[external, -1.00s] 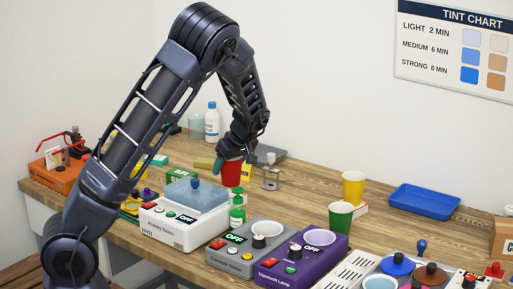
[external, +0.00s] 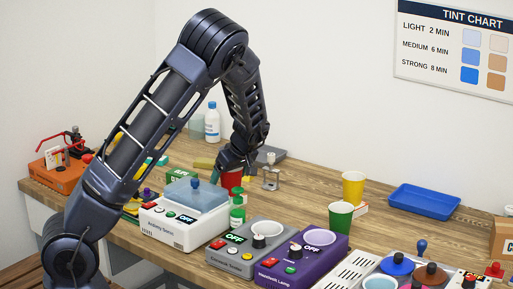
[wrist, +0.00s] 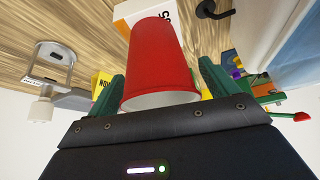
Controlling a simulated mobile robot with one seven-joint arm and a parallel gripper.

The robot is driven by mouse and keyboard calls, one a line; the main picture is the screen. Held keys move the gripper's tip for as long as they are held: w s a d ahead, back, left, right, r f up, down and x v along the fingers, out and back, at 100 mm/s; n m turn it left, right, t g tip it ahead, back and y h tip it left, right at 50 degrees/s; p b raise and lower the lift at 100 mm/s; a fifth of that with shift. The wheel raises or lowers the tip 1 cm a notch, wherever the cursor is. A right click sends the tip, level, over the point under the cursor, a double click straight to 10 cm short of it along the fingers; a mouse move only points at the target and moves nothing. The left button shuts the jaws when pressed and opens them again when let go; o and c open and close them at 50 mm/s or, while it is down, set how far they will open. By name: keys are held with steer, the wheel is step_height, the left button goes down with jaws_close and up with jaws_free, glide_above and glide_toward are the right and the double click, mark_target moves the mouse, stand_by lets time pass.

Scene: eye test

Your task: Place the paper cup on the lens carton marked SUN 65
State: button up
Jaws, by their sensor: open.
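The red paper cup (external: 231,181) is at the middle of the bench in the external view. In the wrist view the red cup (wrist: 160,60) has its wide rim towards my gripper and its narrow base away from it. My gripper (wrist: 160,85) is open, with one green finger on each side of the cup; firm contact is not visible. A white and orange carton (wrist: 129,13) shows at the cup's base, its print partly covered by the cup. I cannot tell whether the cup stands on it or beside it, nor read SUN 65.
A white machine (external: 185,222), a green bottle (external: 237,212) and a metal stand (external: 271,178) are close to my gripper. A yellow cup (external: 353,188) and a green cup (external: 340,218) stand further right.

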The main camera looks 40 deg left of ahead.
steer(key=shift+r, duration=0.15)
steer(key=v, duration=1.1)
steer(key=s+r+m+t+h, duration=0.1)
steer(key=s+r+m, duration=0.4)
steer(key=s, duration=0.8)
steer(key=s+d+r+m+t+h, duration=0.1)
steer(key=s+r+m+h, duration=0.2)
steer(key=s, duration=1.1)
steer(key=s+d+r+m+t+h, duration=0.1)
steer(key=s+r+m, duration=0.6)
steer(key=s, duration=0.7)
steer(key=shift+d+r+h, duration=0.25)
steer(key=shift+h, duration=0.15)
